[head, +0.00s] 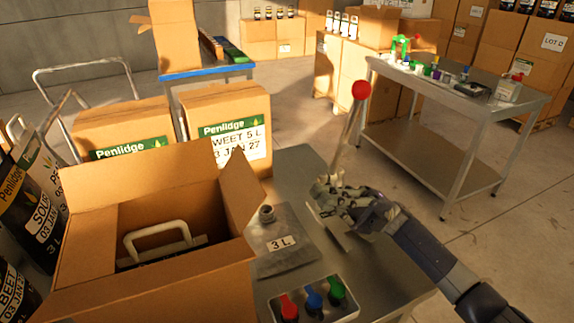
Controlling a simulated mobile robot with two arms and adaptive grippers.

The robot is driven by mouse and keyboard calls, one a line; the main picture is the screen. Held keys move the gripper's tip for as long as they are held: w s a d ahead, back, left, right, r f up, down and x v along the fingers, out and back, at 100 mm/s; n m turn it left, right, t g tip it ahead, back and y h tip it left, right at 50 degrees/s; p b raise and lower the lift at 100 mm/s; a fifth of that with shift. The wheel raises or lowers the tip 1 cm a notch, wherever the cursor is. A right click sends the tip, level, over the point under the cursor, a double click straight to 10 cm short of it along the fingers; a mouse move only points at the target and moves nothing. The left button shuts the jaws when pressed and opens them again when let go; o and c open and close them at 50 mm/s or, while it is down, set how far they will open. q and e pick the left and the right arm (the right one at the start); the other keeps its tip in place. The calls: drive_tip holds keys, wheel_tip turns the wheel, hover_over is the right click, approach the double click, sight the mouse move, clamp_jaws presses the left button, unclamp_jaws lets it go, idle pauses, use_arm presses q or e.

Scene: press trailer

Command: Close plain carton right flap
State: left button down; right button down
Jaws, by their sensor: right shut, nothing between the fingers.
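The plain carton (200,290) stands open at the lower left, with its back flap (140,180) raised. Its right flap (243,188) stands up and leans outward at the right side. Inside the carton is a dark item with a pale handle (158,236); its lower part is hidden by the carton walls. My right gripper (325,192) is shut and empty, to the right of the right flap and apart from it, beside a lever with a red knob (361,90). I cannot tell whether it touches the lever. My left gripper is not in view.
Penlidge cartons (228,125) stand behind the plain carton. Another table (460,95) stands at the back right.

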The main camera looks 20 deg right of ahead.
sight(252, 176)
drive_tip(key=p+x, duration=0.2)
drive_tip(key=x, duration=0.2)
drive_tip(key=p+x, duration=0.2)
drive_tip(key=x, duration=0.2)
drive_tip(key=p+x, duration=0.3)
drive_tip(key=x, duration=0.1)
drive_tip(key=shift+s+a+r, duration=0.1)
drive_tip(key=shift+s+r, duration=0.25)
drive_tip(key=shift+s, duration=0.05)
drive_tip(key=shift+a+r, duration=0.15)
drive_tip(key=shift+a, duration=0.35)
